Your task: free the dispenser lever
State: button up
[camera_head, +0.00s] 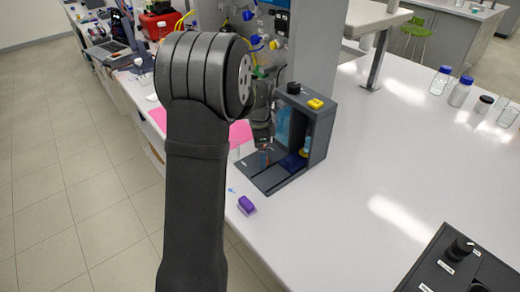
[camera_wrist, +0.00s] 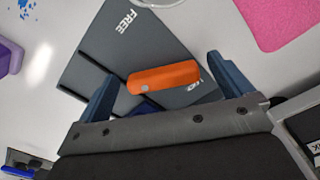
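The dispenser (camera_head: 318,128) is a dark grey frame on a flat base, with a yellow button on top, standing on the white bench. The orange lever (camera_wrist: 163,77) lies over its grey base plate (camera_wrist: 95,45) in the wrist view. The word FREE is printed on the plate above the lever; a second label beside the lever's right end is partly hidden. My gripper (camera_wrist: 161,68) is open, with one blue-grey finger off each end of the lever and gaps between. In the head view my gripper (camera_head: 263,135) is at the dispenser's open left side, partly hidden by my arm.
A purple block (camera_head: 246,205) lies on the bench in front of the dispenser. A pink sheet (camera_head: 240,133) lies behind my arm. A black control box with a knob (camera_head: 461,248) is at lower right. Bottles (camera_head: 460,92) stand far right. The bench right of the dispenser is clear.

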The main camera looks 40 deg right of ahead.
jog(key=c, duration=0.8)
jog(key=shift+a+n, duration=0.1)
jog(key=shift+n, duration=0.3)
jog(key=n, duration=0.2)
jog(key=a+n, duration=0.1)
jog(key=n, duration=0.2)
jog(key=shift+s, duration=0.15)
jog(key=n, duration=0.4)
jog(key=a+n, duration=0.1)
jog(key=n, duration=0.1)
jog(key=shift+s, duration=0.4)
jog(key=o, duration=1)
